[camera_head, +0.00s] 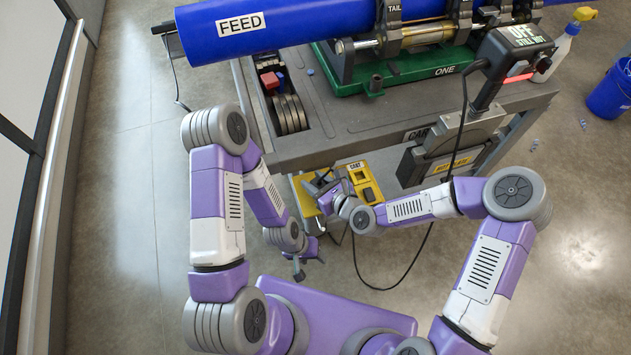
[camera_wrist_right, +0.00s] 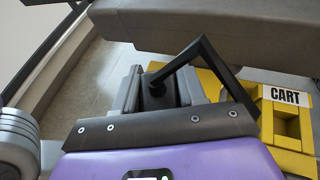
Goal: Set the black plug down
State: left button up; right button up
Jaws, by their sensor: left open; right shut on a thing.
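The black plug (camera_wrist_right: 156,88) is between the jaws of my right gripper (camera_wrist_right: 158,92) in the right wrist view. A bent black bar shows above and right of it; I cannot tell whether it belongs to the plug. In the head view my right gripper (camera_head: 328,188) is shut beside the yellow CART holder (camera_head: 369,193), below the cart's front edge, and the plug is too small to make out. The holder also shows in the right wrist view (camera_wrist_right: 262,120), right of the jaws. My left gripper (camera_head: 299,272) is open and empty, lower and nearer my base.
The grey cart (camera_head: 340,145) carries a blue FEED pipe (camera_head: 300,28) and a green frame (camera_head: 400,75). A heater box marked OFF STILL HOT (camera_head: 515,48) stands at right. A black cable (camera_head: 425,240) loops down near my right arm. Floor at left is clear.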

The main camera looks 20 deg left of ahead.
jog(key=shift+f, duration=0.15)
jog(key=o, duration=1.1)
